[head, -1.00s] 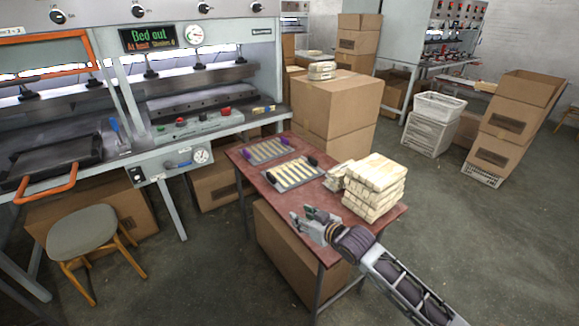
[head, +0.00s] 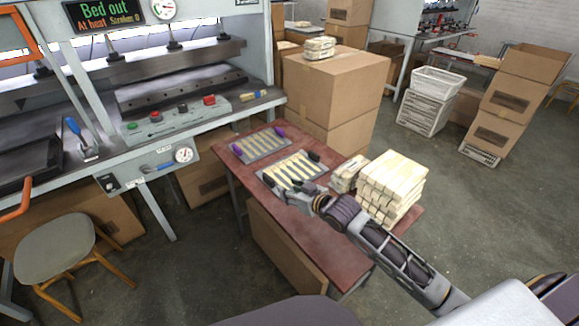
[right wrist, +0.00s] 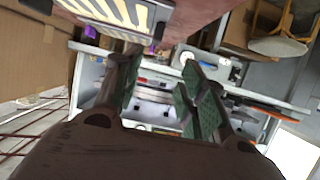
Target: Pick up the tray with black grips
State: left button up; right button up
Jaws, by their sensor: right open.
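The tray with black grips (head: 266,177) lies flat on the red table, with several pale wooden spoons on it. One black grip (head: 279,187) is at its near-left end and the other (head: 314,156) at its far-right end. My right gripper (head: 298,201) is open and empty, beside the tray's near edge, close to the near-left grip. In the right wrist view its green-padded fingers (right wrist: 160,95) are spread, with part of a spoon-filled tray (right wrist: 105,25) at the top. Whether they touch the tray is unclear. My left gripper is not in view.
A tray with purple grips (head: 262,145) lies just behind. Bundled pale wood pieces (head: 390,185) are stacked at the right of the red table (head: 320,240). The press (head: 180,110) stands at the left, a stool (head: 55,245) before it, and large cartons (head: 335,85) behind the table.

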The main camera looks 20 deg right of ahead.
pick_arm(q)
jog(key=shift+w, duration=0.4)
pick_arm(e)
jog(key=shift+w, duration=0.35)
jog(key=shift+r, duration=0.1)
jog(key=shift+x, duration=1.75)
jog(key=shift+b+x, duration=0.4)
jog(key=shift+x, duration=1.95)
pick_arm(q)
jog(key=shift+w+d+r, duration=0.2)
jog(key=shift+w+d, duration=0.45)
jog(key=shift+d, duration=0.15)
pick_arm(e)
jog(key=shift+w, duration=0.2)
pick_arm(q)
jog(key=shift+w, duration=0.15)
pick_arm(e)
jog(key=shift+w, duration=0.1)
